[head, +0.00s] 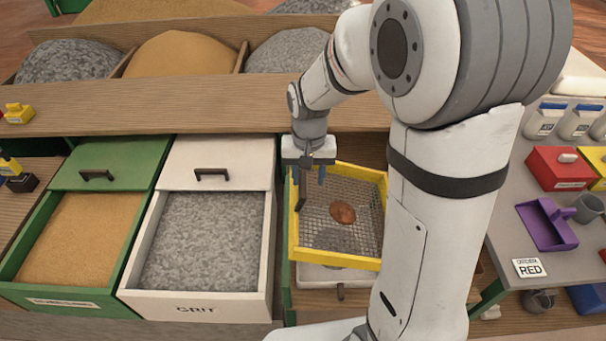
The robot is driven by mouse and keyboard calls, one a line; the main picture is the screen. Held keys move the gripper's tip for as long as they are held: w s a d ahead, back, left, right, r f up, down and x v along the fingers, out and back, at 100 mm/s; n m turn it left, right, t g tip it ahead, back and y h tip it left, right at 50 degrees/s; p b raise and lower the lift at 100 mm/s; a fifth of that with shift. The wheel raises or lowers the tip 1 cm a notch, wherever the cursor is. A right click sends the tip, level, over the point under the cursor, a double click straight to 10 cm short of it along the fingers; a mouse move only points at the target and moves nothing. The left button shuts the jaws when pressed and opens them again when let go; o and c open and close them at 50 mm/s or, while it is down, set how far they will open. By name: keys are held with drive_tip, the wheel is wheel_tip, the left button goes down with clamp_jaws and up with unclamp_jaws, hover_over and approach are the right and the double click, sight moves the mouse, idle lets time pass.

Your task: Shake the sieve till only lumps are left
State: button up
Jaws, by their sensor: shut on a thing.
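The sieve (381,222) has a yellow frame and a grey wire mesh, and it sits slightly tilted in the picture. A reddish-brown lump (343,213) lies on its mesh. A dark grey patch (331,239) shows near the front of the mesh; I cannot tell whether it lies on the mesh or below it. My gripper (309,178) points down at the sieve's back left corner and is shut on the sieve, by a dark handle there. The exact grip is partly hidden. A pale box or drawer (318,277) shows under the sieve's front edge.
Left of the sieve are an open white drawer of grit (128,278) and an open green drawer of sand (30,262). A wooden ledge (190,103) runs behind.

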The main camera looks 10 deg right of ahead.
drive_tip(key=shift+s, duration=0.1)
wheel_tip(320, 180, up, 8)
drive_tip(key=shift+b, duration=0.45)
drive_tip(key=shift+f, duration=0.1)
